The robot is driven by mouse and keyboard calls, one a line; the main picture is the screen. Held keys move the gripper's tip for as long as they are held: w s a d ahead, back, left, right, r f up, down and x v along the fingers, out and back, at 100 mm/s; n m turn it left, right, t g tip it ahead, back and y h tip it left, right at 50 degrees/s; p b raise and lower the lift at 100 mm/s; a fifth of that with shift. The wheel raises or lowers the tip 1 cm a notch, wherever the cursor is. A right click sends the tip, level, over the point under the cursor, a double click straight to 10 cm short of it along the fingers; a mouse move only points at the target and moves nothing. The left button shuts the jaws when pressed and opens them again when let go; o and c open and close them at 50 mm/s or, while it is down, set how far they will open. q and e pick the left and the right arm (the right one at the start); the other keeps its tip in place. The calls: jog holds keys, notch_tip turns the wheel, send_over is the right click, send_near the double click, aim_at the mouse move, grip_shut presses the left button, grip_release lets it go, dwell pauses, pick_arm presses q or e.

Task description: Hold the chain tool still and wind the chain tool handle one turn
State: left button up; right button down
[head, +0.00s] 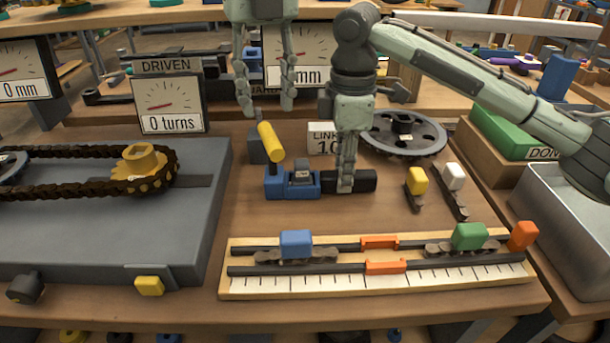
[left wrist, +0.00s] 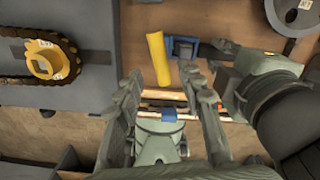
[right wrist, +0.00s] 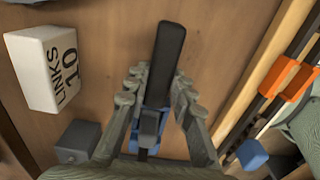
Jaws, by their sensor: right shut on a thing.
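The chain tool has a blue body (head: 290,184) and a black grip (head: 366,181), and lies on the table. Its yellow handle (head: 269,141) stands up at the left end, leaning. My right gripper (head: 346,185) is shut on the black grip; the right wrist view shows its fingers on both sides of the grip (right wrist: 166,55). My left gripper (head: 266,106) is open and empty, pointing down just above the yellow handle. In the left wrist view the yellow handle (left wrist: 158,58) shows beyond the finger tips, apart from them.
A dial reading 0 turns (head: 170,106) stands left. A chain on a yellow sprocket (head: 140,165) lies on the grey plate. A "LINKS 10" block (head: 322,138) and a chainring (head: 425,140) are behind. A ruler jig (head: 375,285) with chain pieces is in front. A metal bin (head: 560,225) stands right.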

aim_at(271, 134)
pick_arm(q)
jog(key=shift+f, duration=3.9)
jog(key=shift+c, duration=0.3)
grip_shut()
jog(key=shift+d, duration=0.1)
